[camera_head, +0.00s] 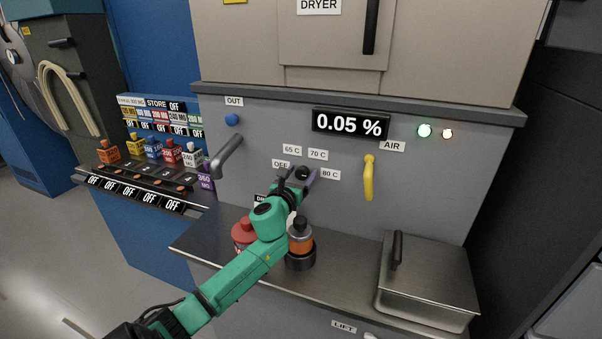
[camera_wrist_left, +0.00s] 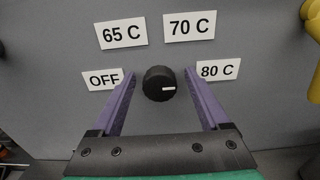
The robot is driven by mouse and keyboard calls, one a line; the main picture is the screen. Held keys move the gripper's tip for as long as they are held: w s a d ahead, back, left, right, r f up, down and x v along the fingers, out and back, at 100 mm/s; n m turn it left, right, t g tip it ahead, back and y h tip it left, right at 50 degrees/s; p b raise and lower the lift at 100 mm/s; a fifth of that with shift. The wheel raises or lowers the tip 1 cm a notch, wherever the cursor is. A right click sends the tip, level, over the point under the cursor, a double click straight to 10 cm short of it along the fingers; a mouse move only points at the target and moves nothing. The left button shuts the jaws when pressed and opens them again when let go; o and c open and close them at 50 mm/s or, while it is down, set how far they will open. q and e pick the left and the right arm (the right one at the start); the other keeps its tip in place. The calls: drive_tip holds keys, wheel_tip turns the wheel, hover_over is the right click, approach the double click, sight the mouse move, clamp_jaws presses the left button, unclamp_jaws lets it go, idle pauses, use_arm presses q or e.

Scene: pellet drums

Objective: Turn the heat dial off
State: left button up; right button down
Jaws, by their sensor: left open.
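The heat dial (camera_head: 302,172) is a round black knob on the grey dryer panel, among labels OFF (camera_head: 281,164), 65 C (camera_head: 292,150), 70 C (camera_head: 318,154) and 80 C (camera_head: 330,174). In the left wrist view the dial (camera_wrist_left: 159,83) has a white mark on its right side, toward the 80 C label (camera_wrist_left: 218,70). The OFF label (camera_wrist_left: 103,79) is at its left. My left gripper (camera_head: 299,176) is open at the dial. Its purple fingers (camera_wrist_left: 160,92) stand on either side of the knob, with a gap showing on both sides. My right gripper is not in view.
A yellow AIR handle (camera_head: 369,178) is right of the dial, a grey lever (camera_head: 227,154) left. On the steel shelf are a red-topped container (camera_head: 243,232), an orange bottle (camera_head: 300,236) and a lidded metal box (camera_head: 427,275). The display (camera_head: 350,123) reads 0.05 %.

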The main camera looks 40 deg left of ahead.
use_arm(q)
drive_tip(key=shift+c, duration=0.9)
clamp_jaws()
